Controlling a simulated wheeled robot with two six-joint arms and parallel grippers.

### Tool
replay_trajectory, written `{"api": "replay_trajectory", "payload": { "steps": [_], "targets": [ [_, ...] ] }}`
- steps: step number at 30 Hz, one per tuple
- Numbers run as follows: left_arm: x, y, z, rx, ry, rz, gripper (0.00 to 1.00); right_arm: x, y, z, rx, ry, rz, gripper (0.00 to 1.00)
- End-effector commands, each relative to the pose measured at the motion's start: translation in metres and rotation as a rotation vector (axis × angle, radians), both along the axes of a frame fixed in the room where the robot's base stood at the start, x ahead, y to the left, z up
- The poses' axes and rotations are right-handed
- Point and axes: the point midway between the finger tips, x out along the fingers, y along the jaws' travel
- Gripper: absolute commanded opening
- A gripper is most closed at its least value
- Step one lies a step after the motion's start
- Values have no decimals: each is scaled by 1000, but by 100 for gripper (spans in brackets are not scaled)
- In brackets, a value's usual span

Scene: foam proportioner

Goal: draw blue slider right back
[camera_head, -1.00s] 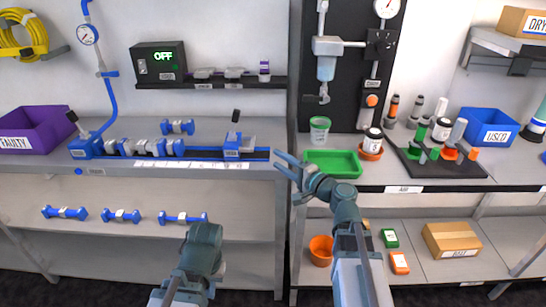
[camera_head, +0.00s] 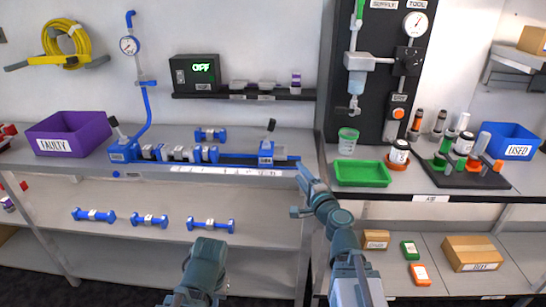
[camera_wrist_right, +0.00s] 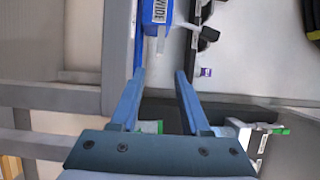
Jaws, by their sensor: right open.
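The blue slider (camera_head: 266,152) sits at the right end of the blue rail (camera_head: 230,160) on the left bench. It has a pale label and a dark upright handle (camera_head: 271,125). My right gripper (camera_head: 300,192) is open and empty, to the right of and nearer than the slider, at the bench's right end. In the right wrist view, the labelled blue block (camera_wrist_right: 157,16) shows at the top, beyond the open fingertips (camera_wrist_right: 160,75) and apart from them. My left arm shows at the bottom of the head view, but its gripper is out of view.
Grey and blue fittings (camera_head: 175,153) lie along the rail's left part. A purple bin (camera_head: 68,134) stands at the far left. A green tray (camera_head: 362,173) and a lidded jar (camera_head: 399,151) stand on the right bench. A gap separates the two benches.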

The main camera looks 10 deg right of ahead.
Motion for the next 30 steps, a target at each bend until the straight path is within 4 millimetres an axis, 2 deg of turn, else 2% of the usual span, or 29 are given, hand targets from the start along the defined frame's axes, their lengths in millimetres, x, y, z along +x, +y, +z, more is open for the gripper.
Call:
{"api": "replay_trajectory", "payload": {
  "steps": [8,14,20,30],
  "targets": [
    [0,0,0,0,0,0,0,4,-2,0,0,0,-16,46],
    [0,0,0,0,0,0,0,21,-1,0,0,0,-15,46],
    [0,0,0,0,0,0,0,55,3,0,0,0,-13,46],
    [0,0,0,0,0,0,0,122,11,0,0,0,-14,46]
  ]
}}
